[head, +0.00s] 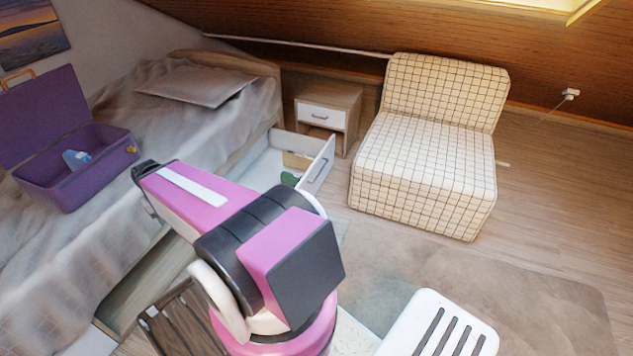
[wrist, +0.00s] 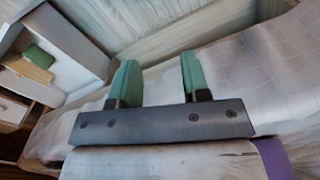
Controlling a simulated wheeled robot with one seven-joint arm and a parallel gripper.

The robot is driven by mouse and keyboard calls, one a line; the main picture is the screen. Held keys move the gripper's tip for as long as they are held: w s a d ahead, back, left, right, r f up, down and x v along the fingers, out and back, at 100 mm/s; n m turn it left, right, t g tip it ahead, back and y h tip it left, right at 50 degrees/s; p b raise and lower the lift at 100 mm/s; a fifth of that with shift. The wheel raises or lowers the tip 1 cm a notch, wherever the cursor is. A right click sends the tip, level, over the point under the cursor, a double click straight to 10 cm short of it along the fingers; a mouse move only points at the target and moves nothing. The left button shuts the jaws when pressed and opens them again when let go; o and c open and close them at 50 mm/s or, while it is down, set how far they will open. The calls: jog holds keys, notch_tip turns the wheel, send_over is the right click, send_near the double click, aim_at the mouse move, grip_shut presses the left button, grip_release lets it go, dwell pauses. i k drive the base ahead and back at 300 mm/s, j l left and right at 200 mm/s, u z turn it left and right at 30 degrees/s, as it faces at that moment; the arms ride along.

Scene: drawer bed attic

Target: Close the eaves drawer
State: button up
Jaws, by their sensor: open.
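The eaves drawer (head: 265,167) is a white drawer under the far end of the bed. It stands pulled out, its front panel (head: 319,165) angled toward the floor. Inside lie a small tan box (head: 297,160) and a green item (head: 290,179). The wrist view shows the drawer (wrist: 78,52) at upper left, with the green item (wrist: 38,56) in it. My gripper (wrist: 160,82) has two green fingers, spread apart with nothing between them. It is beside the bed, apart from the drawer. In the head view my arm hides its fingers.
The bed (head: 190,125) holds an open purple case (head: 85,178) with a blue item inside. A small nightstand (head: 325,115) stands behind the drawer. A checked chair (head: 425,165) is to its right. A slatted white piece (head: 440,325) is at the front. Floor at right is clear.

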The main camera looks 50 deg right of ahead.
aim_at(260, 167)
jog(key=l+z, duration=0.25)
jog(key=z, duration=0.2)
jog(key=l+z, duration=0.25)
jog(key=z, duration=0.2)
jog(key=l+z, duration=0.25)
jog(key=z, duration=0.2)
jog(key=i+l, duration=0.2)
jog(key=l, duration=0.2)
jog(key=l+u, duration=0.2)
jog(key=i+l, duration=0.05)
